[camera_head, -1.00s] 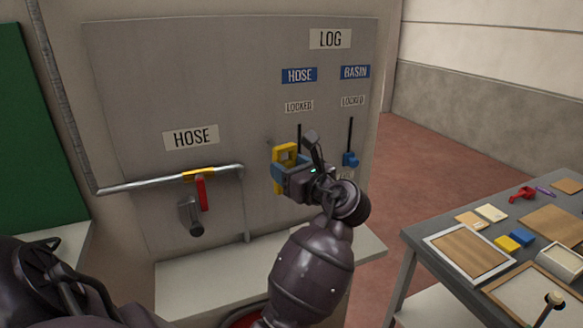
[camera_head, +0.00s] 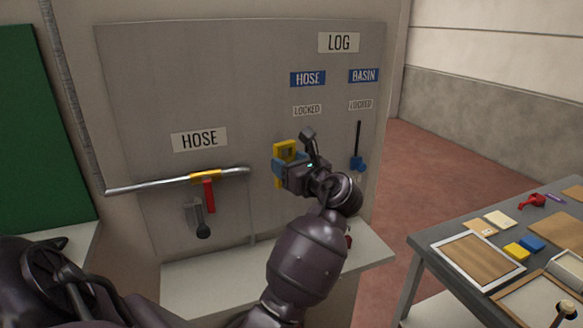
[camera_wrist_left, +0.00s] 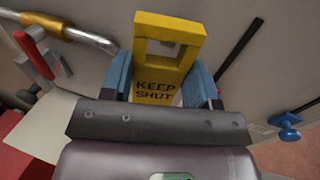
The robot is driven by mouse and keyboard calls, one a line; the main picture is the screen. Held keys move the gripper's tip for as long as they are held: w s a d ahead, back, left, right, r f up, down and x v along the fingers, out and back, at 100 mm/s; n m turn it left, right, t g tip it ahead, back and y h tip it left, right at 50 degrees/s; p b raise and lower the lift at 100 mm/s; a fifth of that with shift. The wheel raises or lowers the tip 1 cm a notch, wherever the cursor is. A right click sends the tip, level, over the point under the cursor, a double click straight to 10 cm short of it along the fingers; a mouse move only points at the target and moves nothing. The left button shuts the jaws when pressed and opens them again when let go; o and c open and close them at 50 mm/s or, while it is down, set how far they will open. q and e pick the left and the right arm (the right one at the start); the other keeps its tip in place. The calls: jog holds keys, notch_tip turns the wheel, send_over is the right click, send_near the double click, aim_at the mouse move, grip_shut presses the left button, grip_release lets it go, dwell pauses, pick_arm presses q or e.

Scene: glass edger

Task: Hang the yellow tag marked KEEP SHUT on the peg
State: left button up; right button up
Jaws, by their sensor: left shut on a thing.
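The yellow tag marked KEEP SHUT (camera_wrist_left: 156,85) is held upright between the blue fingertips of my left gripper (camera_wrist_left: 163,88) in the left wrist view. It has a square window near its top. In the head view the tag (camera_head: 285,150) is in front of the grey panel, left of and below the blue HOSE label. My left gripper (camera_head: 289,166) is shut on it. I cannot make out the peg clearly; the tag and gripper cover part of the panel. Whether the tag touches the panel I cannot tell. My right gripper is not in view.
A metal pipe (camera_head: 140,186) with a yellow collar and red handle (camera_head: 209,196) is left of the tag. A blue knob (camera_head: 357,163) sits on the BASIN slot at right. A white ledge (camera_head: 205,283) runs below. A table (camera_head: 429,240) with several items stands right.

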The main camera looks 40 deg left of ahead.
pick_arm(q)
jog(key=shift+w+a+f+b, duration=0.1)
jog(key=shift+w+a+b, duration=0.25)
jog(key=shift+a, duration=0.25)
jog(key=shift+w+a+f+b, duration=0.1)
jog(key=shift+w+a+b, duration=0.2)
jog(key=shift+a+b, duration=0.45)
jog(key=shift+w+a+p, duration=0.2)
jog(key=shift+a+p, duration=0.05)
jog(key=shift+p, duration=0.15)
jog(key=shift+w+a+f+p, duration=0.1)
jog(key=shift+a+f+p, duration=0.2)
jog(key=shift+p, duration=0.3)
jog(key=shift+f, duration=0.1)
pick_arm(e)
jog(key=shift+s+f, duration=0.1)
